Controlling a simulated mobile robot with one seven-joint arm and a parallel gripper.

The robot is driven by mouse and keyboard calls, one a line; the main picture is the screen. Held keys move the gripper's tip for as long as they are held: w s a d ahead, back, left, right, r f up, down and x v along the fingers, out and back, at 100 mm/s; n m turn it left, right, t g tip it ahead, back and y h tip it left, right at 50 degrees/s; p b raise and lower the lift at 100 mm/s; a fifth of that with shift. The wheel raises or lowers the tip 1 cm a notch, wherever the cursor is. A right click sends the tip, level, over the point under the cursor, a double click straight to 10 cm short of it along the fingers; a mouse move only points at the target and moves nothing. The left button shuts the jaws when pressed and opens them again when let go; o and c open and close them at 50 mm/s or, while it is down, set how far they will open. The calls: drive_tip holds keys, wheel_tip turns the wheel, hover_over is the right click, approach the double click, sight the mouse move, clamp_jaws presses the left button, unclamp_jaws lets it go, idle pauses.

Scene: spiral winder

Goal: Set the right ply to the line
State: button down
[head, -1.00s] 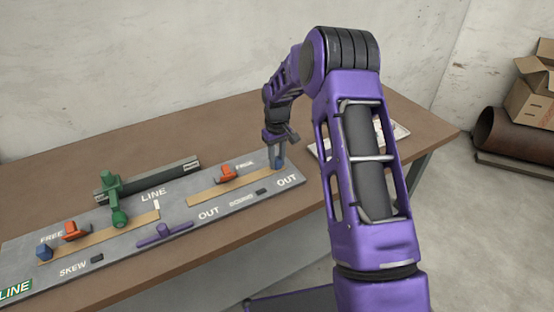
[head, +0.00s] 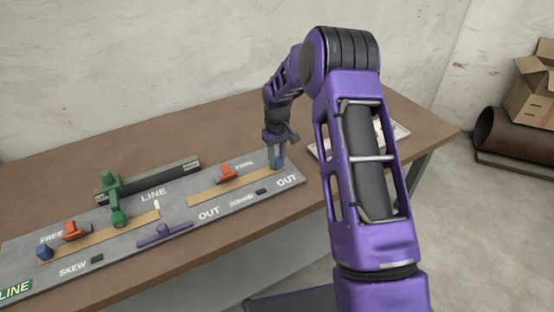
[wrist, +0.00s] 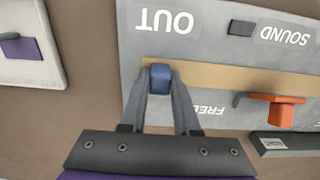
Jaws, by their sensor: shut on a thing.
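The right ply is a tan strip (head: 215,190) lying flat on the right half of the grey board (head: 250,202). A blue block (wrist: 160,79) sits at its OUT end. My gripper (wrist: 160,68) is shut on this blue block, with one finger on each side of it. In the head view my gripper (head: 277,158) is low at the board's right end and partly hides the block. An orange clamp (head: 227,174) stands at the strip's far edge, by the FREE label. The white line mark (head: 155,204) is near the board's middle, beside the word LINE.
The left tan strip (head: 110,236) has its own blue block (head: 44,252) and orange clamp (head: 75,231). A white tray (head: 399,131) lies right of the board.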

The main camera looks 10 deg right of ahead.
sight(253, 176)
drive_tip(key=a, duration=0.2)
drive_tip(key=s+a, duration=0.1)
drive_tip(key=a, duration=0.2)
drive_tip(key=s+a, duration=0.1)
drive_tip(key=a, duration=0.2)
drive_tip(key=shift+s+b, duration=0.25)
drive_tip(key=shift+b, duration=0.15)
drive_tip(key=shift+a, duration=0.1)
drive_tip(key=c, duration=0.6)
unclamp_jaws()
drive_tip(key=shift+c, duration=0.2)
drive_tip(key=shift+r, duration=0.1)
drive_tip(key=shift+r, duration=0.3)
wheel_tip(253, 176, up, 17)
drive_tip(key=p, duration=0.1)
drive_tip(key=shift+f, duration=0.15)
